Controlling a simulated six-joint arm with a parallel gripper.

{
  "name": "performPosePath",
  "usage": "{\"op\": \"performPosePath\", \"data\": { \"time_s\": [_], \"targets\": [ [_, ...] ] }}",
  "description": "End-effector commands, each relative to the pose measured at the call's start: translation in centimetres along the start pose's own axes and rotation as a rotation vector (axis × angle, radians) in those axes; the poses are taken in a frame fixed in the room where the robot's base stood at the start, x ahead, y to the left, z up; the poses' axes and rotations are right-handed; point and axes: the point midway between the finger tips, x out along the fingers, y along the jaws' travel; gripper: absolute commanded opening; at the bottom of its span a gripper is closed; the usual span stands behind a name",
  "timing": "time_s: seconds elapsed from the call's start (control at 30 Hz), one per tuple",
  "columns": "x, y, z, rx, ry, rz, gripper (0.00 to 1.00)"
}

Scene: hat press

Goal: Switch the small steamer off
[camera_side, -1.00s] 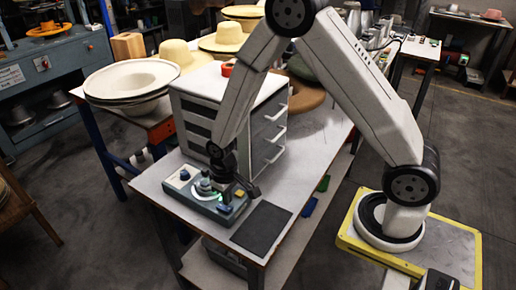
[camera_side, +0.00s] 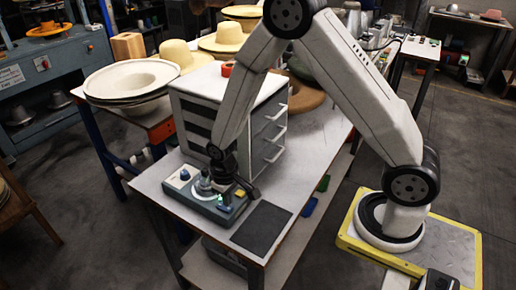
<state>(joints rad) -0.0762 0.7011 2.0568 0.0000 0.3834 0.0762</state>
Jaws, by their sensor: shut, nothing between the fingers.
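The small steamer (camera_side: 181,187) is a low grey-teal box with a pale top at the front left of the workbench. A round grey part (camera_side: 204,187) sits on its top, a blue knob is at its left, and a yellow button (camera_side: 240,193) is at its right. My gripper (camera_side: 226,200) is shut and empty, pointing down over the right half of the steamer by a small green light. The fingertips are dark and small, and I cannot tell whether they touch the panel. The gripper hides part of the steamer's top.
A dark mat (camera_side: 262,229) lies right of the steamer. A white drawer cabinet (camera_side: 264,125) stands close behind my gripper, with a red ring on top. Brimmed hats (camera_side: 131,80) are stacked at the back left.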

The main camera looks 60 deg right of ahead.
Motion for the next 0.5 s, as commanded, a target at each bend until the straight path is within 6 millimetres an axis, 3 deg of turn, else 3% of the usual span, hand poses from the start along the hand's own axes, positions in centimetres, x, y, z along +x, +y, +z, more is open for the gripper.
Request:
{"op": "performPosePath", "data": {
  "time_s": [0.5],
  "targets": [
    [0.58,0.00,-0.01,0.000,0.000,0.000,0.00]
  ]
}}
